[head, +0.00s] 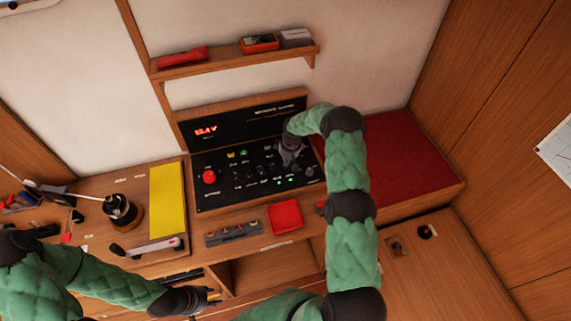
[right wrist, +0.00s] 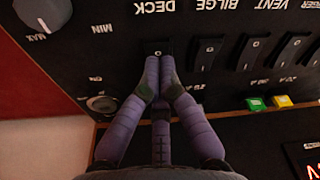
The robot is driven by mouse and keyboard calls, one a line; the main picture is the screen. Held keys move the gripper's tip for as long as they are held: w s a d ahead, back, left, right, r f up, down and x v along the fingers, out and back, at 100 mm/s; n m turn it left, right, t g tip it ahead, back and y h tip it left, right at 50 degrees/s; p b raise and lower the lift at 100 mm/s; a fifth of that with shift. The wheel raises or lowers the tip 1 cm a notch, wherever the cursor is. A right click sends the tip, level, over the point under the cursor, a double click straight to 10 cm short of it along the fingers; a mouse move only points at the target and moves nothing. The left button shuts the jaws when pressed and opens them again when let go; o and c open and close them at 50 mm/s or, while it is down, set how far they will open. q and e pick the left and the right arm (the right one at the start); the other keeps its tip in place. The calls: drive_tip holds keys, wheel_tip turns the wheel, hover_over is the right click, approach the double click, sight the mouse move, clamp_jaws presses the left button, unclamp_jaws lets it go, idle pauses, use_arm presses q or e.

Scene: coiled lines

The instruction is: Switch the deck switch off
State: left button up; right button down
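The deck switch (right wrist: 158,47) is a black rocker under the white DECK label in the right wrist view, where the panel appears upside down. Only its end with a small white mark shows; my fingers hide the rest, so I cannot tell its position. My right gripper (right wrist: 160,82) has its purple-grey fingers drawn together, tips at the switch; contact is unclear. In the head view my right gripper (head: 289,152) is over the right part of the black switch panel (head: 222,192). My left gripper (head: 208,298) is low at the desk's front, too small to read.
More rockers (right wrist: 207,54) stand beside the deck switch, with a knob (right wrist: 40,12) near it. The panel has a red button (head: 209,177) and lit green lamps. A yellow sheet (head: 167,196), a red pad (head: 285,216) and a black round pot (head: 122,211) are nearby. A shelf (head: 230,60) is above.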

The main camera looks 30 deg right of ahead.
drive_tip(key=shift+f+b, duration=0.6)
drive_tip(key=shift+f, duration=0.05)
idle(0.3)
drive_tip(key=shift+r+p, duration=1)
drive_tip(key=shift+r, duration=2.55)
drive_tip(key=shift+f, duration=0.1)
